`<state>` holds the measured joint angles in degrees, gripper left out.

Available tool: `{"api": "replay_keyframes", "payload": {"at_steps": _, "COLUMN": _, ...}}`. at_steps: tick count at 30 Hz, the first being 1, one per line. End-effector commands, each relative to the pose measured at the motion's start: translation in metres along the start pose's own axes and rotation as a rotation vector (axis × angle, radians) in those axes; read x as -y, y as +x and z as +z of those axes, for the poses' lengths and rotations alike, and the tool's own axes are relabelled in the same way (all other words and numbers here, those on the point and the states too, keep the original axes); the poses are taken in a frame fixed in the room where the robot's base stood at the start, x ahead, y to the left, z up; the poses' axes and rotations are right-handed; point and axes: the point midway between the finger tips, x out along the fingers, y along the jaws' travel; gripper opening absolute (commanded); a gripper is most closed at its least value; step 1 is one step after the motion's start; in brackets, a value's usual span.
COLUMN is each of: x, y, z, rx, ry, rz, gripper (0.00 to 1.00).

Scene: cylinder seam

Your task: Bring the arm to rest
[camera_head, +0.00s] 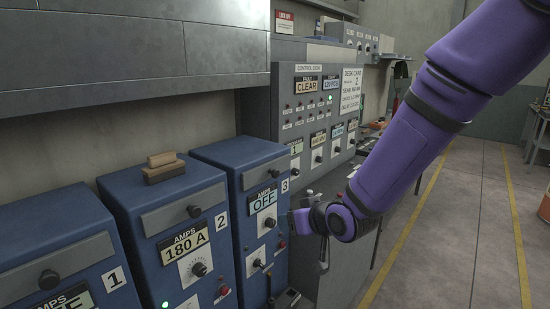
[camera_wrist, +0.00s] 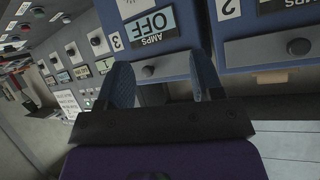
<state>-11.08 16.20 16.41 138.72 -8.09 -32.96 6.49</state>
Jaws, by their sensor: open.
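My purple arm (camera_head: 400,150) reaches in from the upper right in the head view, bent down toward the blue cabinets. My gripper (camera_wrist: 162,80) shows in the wrist view with its two fingers apart and nothing between them. Beyond the fingers is blue cabinet 3 (camera_wrist: 165,42), whose AMPS display reads OFF. In the head view the hand end is to the right of cabinet 3 (camera_head: 233,153), partly hidden by the wrist. I cannot tell whether it touches anything.
Cabinet 2 (camera_head: 140,200) reads 180 A and carries a brush-like wooden block (camera_head: 163,168) on top. Cabinet 1 (camera_head: 60,260) stands at left. A grey control desk (camera_head: 310,75) with displays stands behind the arm. The floor (camera_head: 455,230) with yellow lines at right is open.

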Motion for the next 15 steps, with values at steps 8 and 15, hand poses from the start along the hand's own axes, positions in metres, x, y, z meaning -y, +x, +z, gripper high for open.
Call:
{"api": "replay_keyframes", "payload": {"at_steps": 8, "x": -0.047, "y": -0.081, "z": -0.027, "rx": 0.118, "ry": -0.005, "rz": 0.170, "gripper": 0.60}}
{"api": "replay_keyframes", "payload": {"at_steps": 15, "x": -0.073, "y": -0.161, "z": -0.034, "rx": 0.224, "ry": 0.037, "rz": 0.295, "gripper": 0.60}}
